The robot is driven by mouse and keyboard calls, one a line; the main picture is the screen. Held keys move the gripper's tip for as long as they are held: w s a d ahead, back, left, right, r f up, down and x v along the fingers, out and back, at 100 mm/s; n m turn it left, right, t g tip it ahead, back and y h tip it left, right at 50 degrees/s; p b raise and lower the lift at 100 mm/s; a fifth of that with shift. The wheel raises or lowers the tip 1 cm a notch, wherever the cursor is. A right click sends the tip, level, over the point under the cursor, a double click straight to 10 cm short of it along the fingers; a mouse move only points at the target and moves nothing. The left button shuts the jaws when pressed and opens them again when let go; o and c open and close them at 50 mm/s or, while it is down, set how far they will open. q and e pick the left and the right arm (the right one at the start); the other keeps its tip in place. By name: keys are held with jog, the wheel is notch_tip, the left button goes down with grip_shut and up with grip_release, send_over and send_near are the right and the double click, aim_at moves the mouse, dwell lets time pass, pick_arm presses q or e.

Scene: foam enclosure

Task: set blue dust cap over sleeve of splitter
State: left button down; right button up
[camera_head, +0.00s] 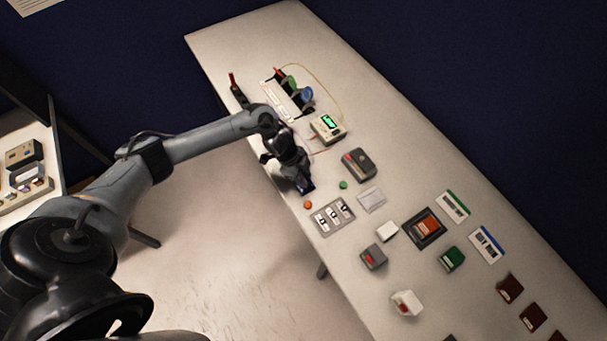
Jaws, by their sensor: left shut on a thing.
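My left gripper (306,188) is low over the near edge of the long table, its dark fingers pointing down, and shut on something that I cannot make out. A small orange round piece (308,205) and a small green round piece (343,184) lie close to it. I cannot make out a blue dust cap; it may be hidden at the fingertips. A white long unit (287,100) with green and blue parts stands at the far end; I cannot tell whether it is the splitter. No sleeve can be told. My right gripper is not in view.
A device with a green screen (327,127) and a grey box (358,165) stand beyond the gripper. A labelled grey tray (332,216) and a clear square (371,199) lie nearer. Several boxes and cards fill the table's right part. The far left end is bare.

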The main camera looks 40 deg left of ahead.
pick_arm(q)
jog(key=shift+f, duration=0.45)
dwell(0.6)
jog(key=shift+f+b, duration=0.75)
jog(key=shift+f, duration=0.05)
jog(key=c, duration=0.8)
grip_release()
jog(key=shift+r, duration=0.15)
jog(key=shift+a+r, duration=0.15)
jog(key=shift+r, duration=0.2)
jog(key=v, duration=1)
jog(key=shift+s+f, duration=0.15)
